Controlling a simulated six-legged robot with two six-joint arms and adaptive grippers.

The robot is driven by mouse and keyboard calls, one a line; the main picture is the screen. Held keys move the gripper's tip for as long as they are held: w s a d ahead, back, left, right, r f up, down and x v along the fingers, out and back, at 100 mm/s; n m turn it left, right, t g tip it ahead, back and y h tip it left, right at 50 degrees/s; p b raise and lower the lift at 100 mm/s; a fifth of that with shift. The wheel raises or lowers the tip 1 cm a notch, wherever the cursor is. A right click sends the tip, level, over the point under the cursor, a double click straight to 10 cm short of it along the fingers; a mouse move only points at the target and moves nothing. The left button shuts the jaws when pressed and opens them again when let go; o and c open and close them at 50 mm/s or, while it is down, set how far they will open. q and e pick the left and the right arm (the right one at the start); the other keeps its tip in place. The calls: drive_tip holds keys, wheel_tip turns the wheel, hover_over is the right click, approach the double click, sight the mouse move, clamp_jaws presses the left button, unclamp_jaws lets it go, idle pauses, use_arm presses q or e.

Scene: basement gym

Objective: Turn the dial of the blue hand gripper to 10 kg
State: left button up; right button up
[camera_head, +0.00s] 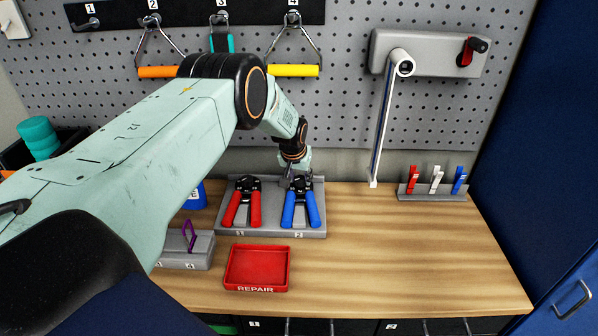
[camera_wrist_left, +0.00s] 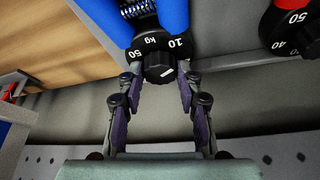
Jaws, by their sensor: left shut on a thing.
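The blue hand gripper (camera_head: 300,207) stands upright in the right slot, marked 2, of a grey rack (camera_head: 268,232) on the bench. In the left wrist view its blue handles (camera_wrist_left: 178,17) run to the top edge. Its black head is marked 50, kg and 10. The black dial (camera_wrist_left: 158,68) bears a short white line slanting up to the right, toward the side of the 10. My left gripper (camera_head: 294,171) is at the top of the blue hand gripper, with its fingers shut on the dial from both sides. My right gripper is out of view.
A red hand gripper (camera_head: 242,207) stands close by in the left slot. A red REPAIR tray (camera_head: 257,268) lies in front. A leaning white-framed bar (camera_head: 383,130) and a holder with small clips (camera_head: 434,194) are to the right. The front right bench is clear.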

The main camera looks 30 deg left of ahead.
use_arm(q)
drive_tip(key=shift+d+n+y+p, duration=0.1)
drive_tip(key=shift+n+y+p, duration=0.35)
drive_tip(key=shift+n, duration=0.65)
drive_tip(key=o, duration=1.2)
drive_tip(key=v, duration=1.2)
drive_tip(key=shift+w+d+r, duration=0.1)
drive_tip(key=shift+w+d, duration=0.05)
drive_tip(key=shift+w, duration=0.05)
